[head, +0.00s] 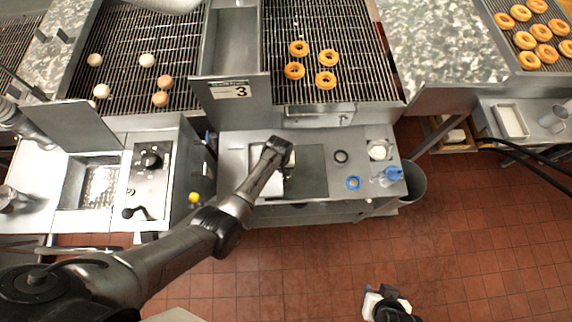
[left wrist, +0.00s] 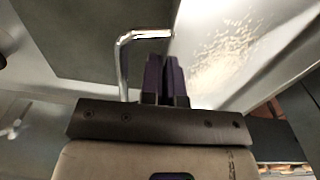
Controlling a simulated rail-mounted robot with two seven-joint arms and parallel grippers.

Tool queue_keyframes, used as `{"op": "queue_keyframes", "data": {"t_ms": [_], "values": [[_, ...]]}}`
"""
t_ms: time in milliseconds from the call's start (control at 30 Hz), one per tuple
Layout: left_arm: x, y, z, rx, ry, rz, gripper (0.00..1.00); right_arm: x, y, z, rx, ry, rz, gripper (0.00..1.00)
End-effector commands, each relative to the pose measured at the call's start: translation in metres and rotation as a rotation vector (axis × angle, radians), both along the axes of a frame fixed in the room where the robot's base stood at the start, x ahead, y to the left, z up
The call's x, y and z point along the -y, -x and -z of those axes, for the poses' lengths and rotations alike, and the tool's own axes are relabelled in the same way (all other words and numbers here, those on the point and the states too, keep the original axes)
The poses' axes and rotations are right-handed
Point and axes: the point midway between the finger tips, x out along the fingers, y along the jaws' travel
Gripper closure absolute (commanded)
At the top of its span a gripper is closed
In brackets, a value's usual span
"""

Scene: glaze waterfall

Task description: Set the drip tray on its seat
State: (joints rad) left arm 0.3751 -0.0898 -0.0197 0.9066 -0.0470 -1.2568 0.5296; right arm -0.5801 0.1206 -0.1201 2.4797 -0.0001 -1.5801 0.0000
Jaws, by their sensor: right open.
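My left gripper (head: 284,160) reaches down over the left edge of a dark grey rectangular panel (head: 312,180) on the steel workbench. In the left wrist view its two dark fingers (left wrist: 165,80) stand close together, beside a bent steel rod handle (left wrist: 124,62). I cannot tell whether the rod is between them. The handle may belong to the drip tray; the arm hides much of that spot in the head view. A shallow steel tray-like part (head: 320,116) sits under the front end of conveyor 3. My right gripper (head: 384,298) is open and empty above the tiled floor.
The workbench (head: 235,160) also holds a dark ring (head: 341,156), a blue ring (head: 353,183), a white-filled cup (head: 379,150) and a blue-topped item (head: 392,173). A grey bin (head: 412,183) stands at its right. Orange doughnuts (head: 326,80) lie on the conveyor. The red floor (head: 470,240) is clear.

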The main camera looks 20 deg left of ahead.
Motion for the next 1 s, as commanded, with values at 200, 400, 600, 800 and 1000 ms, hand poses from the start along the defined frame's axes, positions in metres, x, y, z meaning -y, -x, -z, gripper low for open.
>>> {"op": "queue_keyframes", "data": {"t_ms": [200, 400, 600, 800, 1000], "values": [[-0.011, 0.005, 0.007, 0.001, 0.000, -0.001, 1.00, 0.002, 0.000, 0.004, 0.001, 0.005, -0.004, 0.57], [-0.022, 0.010, 0.014, 0.001, -0.002, -0.001, 1.00, 0.001, 0.000, 0.006, 0.001, 0.005, -0.004, 0.57], [-0.033, 0.016, 0.013, 0.001, 0.000, -0.002, 1.00, 0.001, 0.000, 0.003, 0.000, 0.002, -0.001, 0.57], [-0.045, 0.022, 0.014, 0.001, -0.002, -0.001, 1.00, -0.001, 0.000, 0.001, 0.001, -0.003, 0.001, 0.57], [-0.055, 0.027, 0.016, 0.001, 0.000, -0.001, 1.00, -0.002, 0.000, -0.001, 0.000, -0.005, 0.004, 0.57]]}}
